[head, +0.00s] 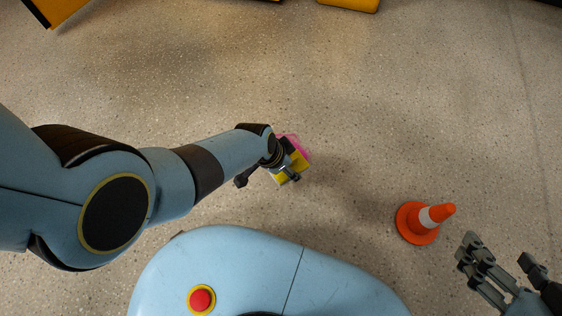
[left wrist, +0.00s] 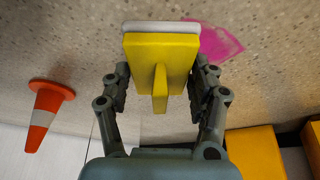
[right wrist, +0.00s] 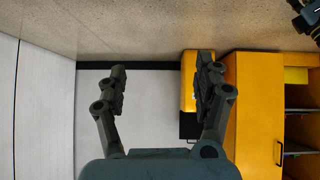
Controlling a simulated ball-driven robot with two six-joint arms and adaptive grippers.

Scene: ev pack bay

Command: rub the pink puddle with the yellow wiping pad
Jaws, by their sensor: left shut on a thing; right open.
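The yellow wiping pad (left wrist: 160,60) has a pale underside and a yellow grip rib. My left gripper (left wrist: 157,95) is shut on that rib. In the head view the pad (head: 279,179) shows partly beneath my left gripper (head: 287,162). The pink puddle (head: 303,149) lies on the floor, partly hidden under the gripper and pad. In the left wrist view the puddle (left wrist: 222,42) shows to the right of and behind the pad. I cannot tell whether the pad touches the floor. My right gripper (head: 507,272) is open and empty at lower right; its fingers also show in the right wrist view (right wrist: 160,90).
An orange traffic cone (head: 420,220) with a white band stands on the speckled floor, between the puddle and my right gripper. Yellow furniture (head: 348,3) stands at the top edge. A yellow cabinet (right wrist: 252,110) shows in the right wrist view. The floor around the puddle is clear.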

